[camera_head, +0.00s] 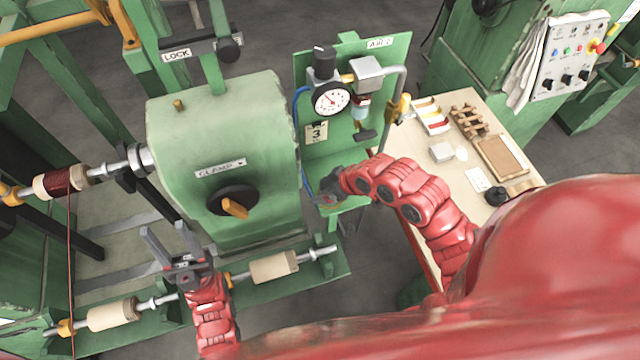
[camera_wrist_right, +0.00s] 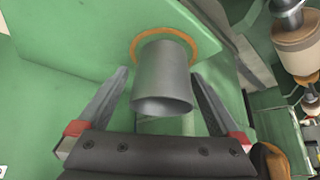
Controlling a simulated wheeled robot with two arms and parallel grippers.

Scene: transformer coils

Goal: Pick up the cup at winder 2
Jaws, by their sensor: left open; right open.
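The grey cup (camera_wrist_right: 163,80) shows in the right wrist view on a green surface, with an orange ring around its far end. My right gripper (camera_wrist_right: 160,88) is open, with one finger on each side of the cup. Gaps show between the cup and both fingers. In the head view my right gripper (camera_head: 328,190) is by the green shelf under the gauge panel; the cup is hard to make out there. My left gripper (camera_head: 164,232) is open and empty in front of the green winder housing (camera_head: 215,150) marked CLAMP.
The gauge panel (camera_head: 345,60) with a hose and a "3" tag stands just behind my right gripper. Wooden spools (camera_head: 275,267) sit on a shaft near my left gripper. A workbench (camera_head: 425,152) with small parts is at the right.

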